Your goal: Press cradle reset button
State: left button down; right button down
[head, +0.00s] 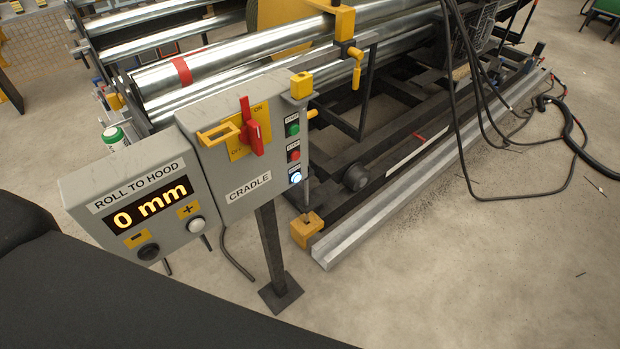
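The grey control box marked CRADLE (216,165) stands on a dark post in the middle of the head view. A red rotary handle (255,138) on a yellow plate sits on the front of the box, standing upright. Neither of my grippers shows, and nothing touches the buttons.
A grey box marked ROLL TO HOOD (81,207), reading 0 mm, adjoins at left. Behind are shiny metal rollers (215,70) and a floor rail (440,165). Black cables (462,140) hang at right. The concrete floor (480,270) at front right is clear.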

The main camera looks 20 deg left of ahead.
aim_at(296, 177)
jog(key=i+l+u, duration=0.15)
jog(key=l, duration=0.55)
jog(key=l+u, duration=0.15)
jog(key=l, duration=0.5)
